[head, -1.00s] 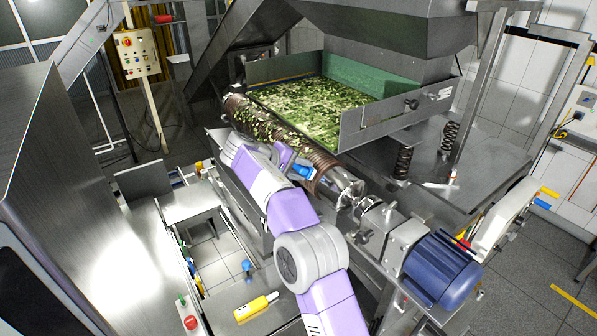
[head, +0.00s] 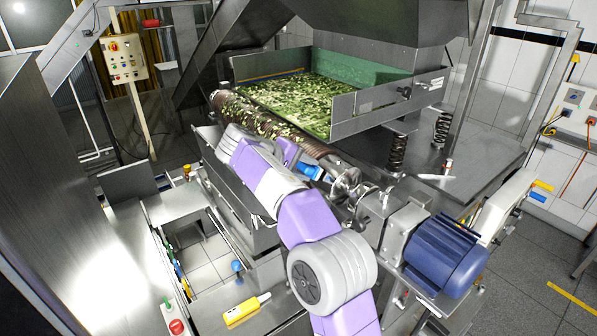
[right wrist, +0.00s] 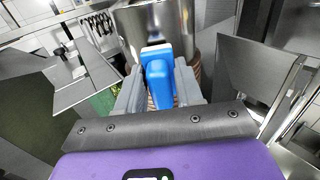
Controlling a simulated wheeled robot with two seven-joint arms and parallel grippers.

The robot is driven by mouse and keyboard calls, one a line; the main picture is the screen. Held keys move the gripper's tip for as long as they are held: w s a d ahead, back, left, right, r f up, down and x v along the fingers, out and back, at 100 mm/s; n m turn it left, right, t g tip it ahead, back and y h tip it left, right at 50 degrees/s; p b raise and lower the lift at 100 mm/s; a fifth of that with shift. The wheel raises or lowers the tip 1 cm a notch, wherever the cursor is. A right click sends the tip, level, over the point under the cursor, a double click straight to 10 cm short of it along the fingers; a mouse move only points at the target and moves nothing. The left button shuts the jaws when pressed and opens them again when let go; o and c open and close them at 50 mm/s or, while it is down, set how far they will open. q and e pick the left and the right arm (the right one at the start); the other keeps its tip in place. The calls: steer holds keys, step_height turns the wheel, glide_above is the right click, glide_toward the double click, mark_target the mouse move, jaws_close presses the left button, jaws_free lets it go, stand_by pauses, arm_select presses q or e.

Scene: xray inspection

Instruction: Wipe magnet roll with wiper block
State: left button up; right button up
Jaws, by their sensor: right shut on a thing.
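The magnet roll (head: 262,122) is a long ribbed brown cylinder with green leafy bits on its far part and a shiny metal end near the motor. In the right wrist view its shiny end (right wrist: 150,22) lies just ahead. My right gripper (head: 300,166) is shut on the blue wiper block (head: 311,172), beside the near end of the roll. In the right wrist view the block (right wrist: 160,82) sits between the grey fingers (right wrist: 160,90), with its pale front part facing the roll. Whether it touches the roll I cannot tell. My left gripper is out of view.
A tray (head: 385,106) of green leaves stands behind the roll under a steel hopper. A blue motor (head: 446,252) is at the roll's right end. A yellow bottle (head: 243,311) lies on the lower ledge. A control box (head: 124,58) stands at the left.

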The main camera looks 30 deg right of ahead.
mark_target(303, 171)
steer(key=shift+s+d, duration=0.15)
steer(key=shift+s, duration=0.25)
steer(key=shift+s+f+b, duration=0.15)
steer(key=shift+s+b, duration=0.4)
steer(key=shift+b, duration=0.1)
steer(key=shift+s+d+b, duration=0.15)
steer(key=shift+s+b, duration=0.5)
steer(key=shift+s, duration=0.15)
steer(key=shift+s+b, duration=0.3)
steer(key=shift+s, duration=0.2)
steer(key=shift+r, duration=0.2)
steer(key=shift+r, duration=0.1)
steer(key=p+v, duration=0.3)
steer(key=v, duration=0.2)
steer(key=shift+a+r+p, duration=0.15)
steer(key=shift+a+p, duration=0.3)
steer(key=shift+a, duration=0.1)
